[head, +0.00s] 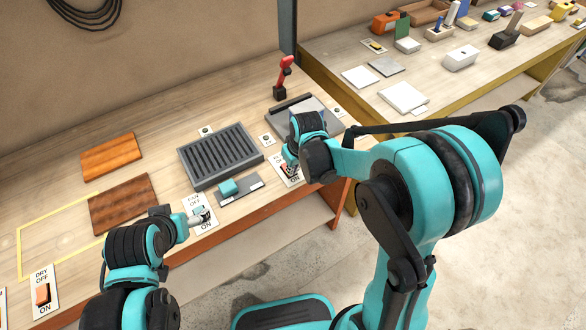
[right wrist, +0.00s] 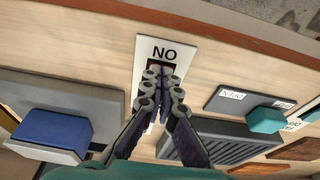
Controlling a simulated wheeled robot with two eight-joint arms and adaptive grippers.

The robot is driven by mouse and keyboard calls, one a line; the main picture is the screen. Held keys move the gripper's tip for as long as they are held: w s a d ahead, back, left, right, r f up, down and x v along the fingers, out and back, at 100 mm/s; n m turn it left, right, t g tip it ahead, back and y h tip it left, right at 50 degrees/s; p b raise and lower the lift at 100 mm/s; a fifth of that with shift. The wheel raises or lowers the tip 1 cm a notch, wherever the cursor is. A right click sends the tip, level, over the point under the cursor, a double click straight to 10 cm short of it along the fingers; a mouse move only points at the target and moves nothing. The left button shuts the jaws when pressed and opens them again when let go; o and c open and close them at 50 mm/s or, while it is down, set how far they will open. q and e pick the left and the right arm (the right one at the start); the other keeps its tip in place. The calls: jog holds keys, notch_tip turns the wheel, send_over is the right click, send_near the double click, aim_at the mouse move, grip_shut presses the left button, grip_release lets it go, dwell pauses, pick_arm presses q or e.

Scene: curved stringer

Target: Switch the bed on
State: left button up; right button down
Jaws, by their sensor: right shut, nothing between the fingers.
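A white switch plate (head: 297,181) with a reddish rocker sits near the front edge of the bench, under my right gripper (head: 289,168). In the right wrist view, the plate (right wrist: 165,50) shows an upside-down "ON". The right gripper (right wrist: 161,78) is shut and empty, its fingertips over the dark rocker opening.
A grey ribbed tray (head: 220,155) and a teal block (head: 228,187) on a grey slab lie between the switches. A blue block (right wrist: 50,133) sits on another slab in the right wrist view. A "DRY" switch (head: 42,294) is far left. A red-handled tool (head: 284,77) stands behind.

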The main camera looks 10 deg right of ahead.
jog(key=shift+w+a+r, duration=0.2)
jog(key=shift+w+r, duration=0.15)
jog(key=shift+w, duration=0.2)
jog(key=shift+r+p, duration=0.2)
jog(key=shift+p, duration=0.1)
jog(key=p+v, duration=0.3)
jog(key=v, duration=0.1)
jog(key=shift+w+a+r, duration=0.1)
jog(key=shift+w+r, duration=0.05)
jog(key=shift+w, duration=0.15)
jog(key=s+d+r+p, duration=0.1)
jog(key=s+r+p, duration=0.2)
jog(key=r, duration=0.5)
jog(key=shift+s+d+r, duration=0.15)
jog(key=shift+s+d, duration=0.15)
jog(key=shift+s, duration=0.45)
